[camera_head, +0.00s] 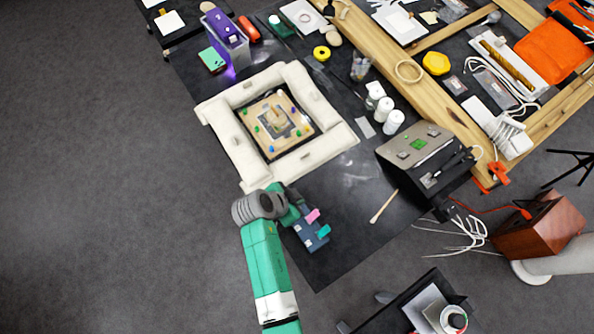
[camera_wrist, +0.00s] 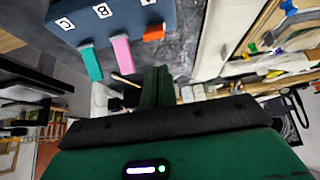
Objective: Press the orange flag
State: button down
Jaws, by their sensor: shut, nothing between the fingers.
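The orange flag (camera_wrist: 154,32) sticks out from a dark blue-grey block (camera_wrist: 120,18) in the wrist view, at the right end of a row of flags. A pink flag (camera_wrist: 122,55) is beside it, and a teal flag (camera_wrist: 91,64) is farther left. White labels on the block read C and B; a third label is cut off at the top edge. My gripper (camera_wrist: 157,72) is shut and empty, its tips just below the orange flag in the picture; contact cannot be told. In the head view my gripper (camera_head: 292,212) is at the block (camera_head: 309,234), and the orange flag is not visible.
A cream padded frame (camera_head: 229,144) around a wooden panel lies just behind my gripper. A cotton swab (camera_head: 383,207) and a dark box with a metal top (camera_head: 425,145) are to the right. The black table (camera_head: 320,268) is bare in front of the block.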

notch_tip(320, 180, up, 3)
jog(key=w+d+p, duration=0.2)
jog(key=d, duration=0.1)
jog(key=s+a+r+b, duration=0.1)
jog(key=s+a+r, duration=0.3)
jog(key=a, duration=0.3)
jog(key=shift+s+r+b, duration=0.25)
jog(key=shift+r+b, duration=0.1)
jog(key=shift+r, duration=0.2)
jog(key=shift+a, duration=0.1)
